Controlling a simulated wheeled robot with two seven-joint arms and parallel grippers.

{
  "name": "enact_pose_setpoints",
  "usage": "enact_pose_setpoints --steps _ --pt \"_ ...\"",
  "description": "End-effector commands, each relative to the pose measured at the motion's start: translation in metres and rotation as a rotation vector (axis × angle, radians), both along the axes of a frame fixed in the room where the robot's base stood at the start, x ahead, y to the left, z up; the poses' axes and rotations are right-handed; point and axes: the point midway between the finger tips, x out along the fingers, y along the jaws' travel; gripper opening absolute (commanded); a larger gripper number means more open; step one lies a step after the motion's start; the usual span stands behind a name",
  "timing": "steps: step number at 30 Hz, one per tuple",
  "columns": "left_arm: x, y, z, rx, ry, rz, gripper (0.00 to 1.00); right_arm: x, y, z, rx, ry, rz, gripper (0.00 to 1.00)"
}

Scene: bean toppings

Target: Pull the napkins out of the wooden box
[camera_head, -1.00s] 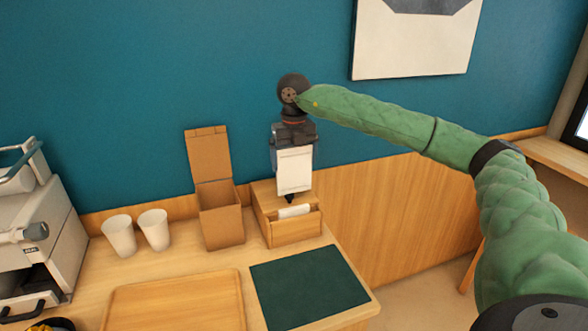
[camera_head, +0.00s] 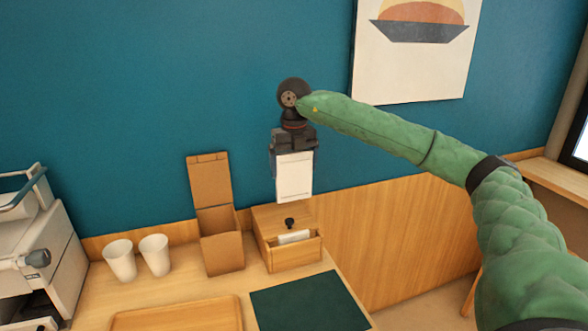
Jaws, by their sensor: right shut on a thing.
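The wooden box (camera_head: 290,260) stands at the back right of the counter, against the wall. White napkins (camera_head: 294,237) show in the slot at its front. A small black knob (camera_head: 289,222) is on its upper part. My right gripper (camera_head: 293,150) is above the box, pointing down. It is shut on a white napkin (camera_head: 294,178), which hangs flat below it, clear of the box. The fingertips are mostly hidden by the napkin. My left gripper is not in view.
A tall brown cardboard box (camera_head: 222,246) with a raised flap stands left of the wooden box. Two white cups (camera_head: 121,261) are further left, by a grey machine (camera_head: 38,270). A wooden tray (camera_head: 178,318) and a dark green mat (camera_head: 310,303) lie in front.

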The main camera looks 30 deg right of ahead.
Motion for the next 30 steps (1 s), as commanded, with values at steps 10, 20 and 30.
enact_pose_setpoints --steps 10,20,30 --pt "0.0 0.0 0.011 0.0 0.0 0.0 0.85 0.0 0.0 0.024 0.001 0.0 0.0 0.73" --pt "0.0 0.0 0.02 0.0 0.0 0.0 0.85 0.0 0.0 0.046 0.001 -0.001 0.0 0.73" --pt "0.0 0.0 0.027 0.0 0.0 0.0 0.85 0.0 0.0 0.063 0.0 0.0 0.0 0.73"
